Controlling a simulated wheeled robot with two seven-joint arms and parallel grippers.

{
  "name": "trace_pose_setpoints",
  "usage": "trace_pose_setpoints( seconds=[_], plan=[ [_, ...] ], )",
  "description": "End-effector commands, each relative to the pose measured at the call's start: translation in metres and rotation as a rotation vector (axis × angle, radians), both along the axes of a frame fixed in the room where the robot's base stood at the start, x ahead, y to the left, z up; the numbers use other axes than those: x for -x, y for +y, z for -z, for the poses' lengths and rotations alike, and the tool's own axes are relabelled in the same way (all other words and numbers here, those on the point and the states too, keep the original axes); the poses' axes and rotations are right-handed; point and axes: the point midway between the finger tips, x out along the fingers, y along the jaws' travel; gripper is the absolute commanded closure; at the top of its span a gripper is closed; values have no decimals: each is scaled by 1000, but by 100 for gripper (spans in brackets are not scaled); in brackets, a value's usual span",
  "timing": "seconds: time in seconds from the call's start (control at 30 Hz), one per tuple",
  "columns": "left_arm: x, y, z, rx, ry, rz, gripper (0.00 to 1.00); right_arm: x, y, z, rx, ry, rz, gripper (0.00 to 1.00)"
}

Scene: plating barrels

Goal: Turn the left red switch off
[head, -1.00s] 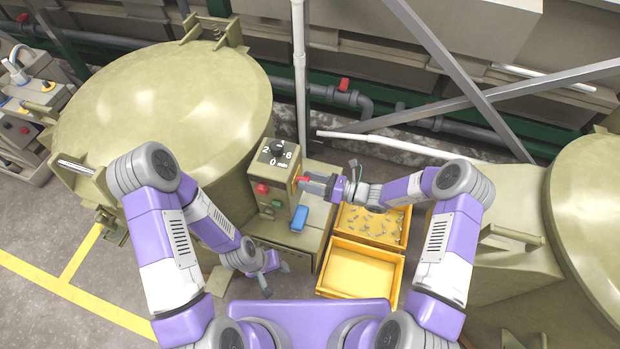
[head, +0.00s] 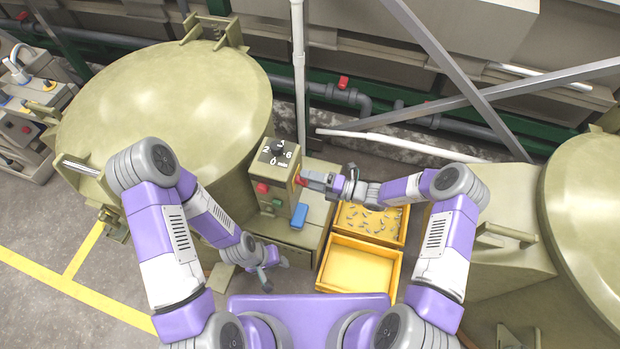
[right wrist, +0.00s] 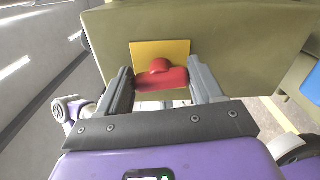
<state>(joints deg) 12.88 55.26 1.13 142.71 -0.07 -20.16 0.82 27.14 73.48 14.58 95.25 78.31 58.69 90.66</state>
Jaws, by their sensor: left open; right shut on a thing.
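A control box (head: 274,195) stands in front of the large barrel on the left. On its right side is a red switch (head: 300,181). In the right wrist view the red switch handle (right wrist: 161,77) lies crosswise on a yellow plate (right wrist: 178,49). My right gripper (head: 309,180) is shut on the red switch, with a finger at each end of the handle. My left gripper (head: 272,275) is open and empty, low beside the base under the control box.
The box front has a dial (head: 279,149), a red button (head: 262,188) and a green button (head: 278,202). A blue object (head: 299,216) lies on the ledge. Yellow bins, one with small parts (head: 368,222) and one empty (head: 360,268), stand to the right. Another barrel (head: 590,215) is far right.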

Motion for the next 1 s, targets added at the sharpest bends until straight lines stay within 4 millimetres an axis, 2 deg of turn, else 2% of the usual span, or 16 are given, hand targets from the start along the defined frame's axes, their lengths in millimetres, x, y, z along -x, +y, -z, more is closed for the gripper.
trace_pose_setpoints(
  seconds=[0.3, 0.87, 0.9, 1.0],
  plan=[
    [0, 0, -2, 0, 0, 0, 57, 0, -1, 1, -38, 121, 1, 65],
    [0, 0, -2, 0, 0, 0, 57, 0, -1, 2, -47, 148, 1, 64],
    [0, 0, -2, 0, 0, 0, 57, 0, -1, 2, -47, 148, 1, 30],
    [0, 0, -2, 0, 0, 0, 57, 0, -1, 2, -47, 147, 1, 14]
  ],
)
